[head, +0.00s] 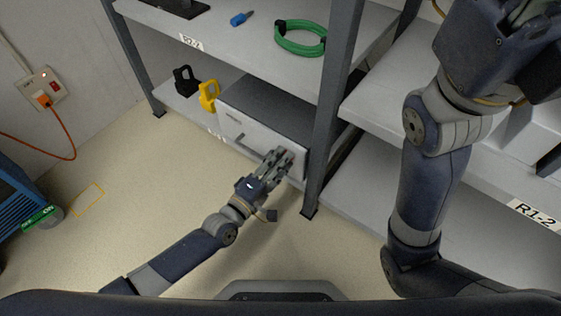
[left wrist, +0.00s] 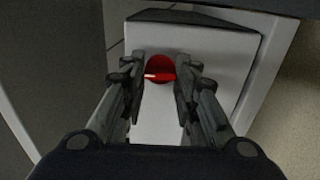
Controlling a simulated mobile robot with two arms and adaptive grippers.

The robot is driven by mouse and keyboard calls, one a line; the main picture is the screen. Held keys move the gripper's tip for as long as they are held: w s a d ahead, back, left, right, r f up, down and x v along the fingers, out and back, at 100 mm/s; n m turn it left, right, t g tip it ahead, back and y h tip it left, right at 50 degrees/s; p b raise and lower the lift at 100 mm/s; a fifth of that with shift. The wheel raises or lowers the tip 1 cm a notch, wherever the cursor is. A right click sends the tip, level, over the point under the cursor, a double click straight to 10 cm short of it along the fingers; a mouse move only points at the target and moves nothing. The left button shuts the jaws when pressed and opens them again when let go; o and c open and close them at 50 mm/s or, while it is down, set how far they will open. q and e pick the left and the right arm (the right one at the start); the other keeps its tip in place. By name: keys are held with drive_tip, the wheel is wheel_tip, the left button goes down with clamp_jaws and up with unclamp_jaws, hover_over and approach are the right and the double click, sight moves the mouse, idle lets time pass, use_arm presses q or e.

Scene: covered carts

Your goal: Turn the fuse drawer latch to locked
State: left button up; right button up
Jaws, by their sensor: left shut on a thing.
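The fuse drawer is a box with a white front (head: 240,128) and a dark top, low on the left rack. It has a bar handle (head: 239,137) at its left part. The latch is a round red knob (left wrist: 158,68) with a pale bar lying crosswise in the left wrist view. My left gripper (head: 281,158) is at the right end of the drawer front. In the left wrist view its fingers (left wrist: 160,75) are shut on the latch from both sides. In the head view the fingers mostly hide the latch. My right arm rises at the right; its fingertips cannot be made out.
A black padlock-shaped item (head: 185,80) and a yellow one (head: 209,95) stand left of the drawer. A grey rack post (head: 328,120) is close right of my left gripper. A green cable coil (head: 300,50) and blue tool (head: 240,18) lie above.

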idle(0.4)
use_arm(q)
drive_tip(key=o, duration=0.9)
drive_tip(key=shift+o, duration=0.8)
drive_tip(key=shift+s, duration=0.1)
drive_tip(key=v, duration=1.2)
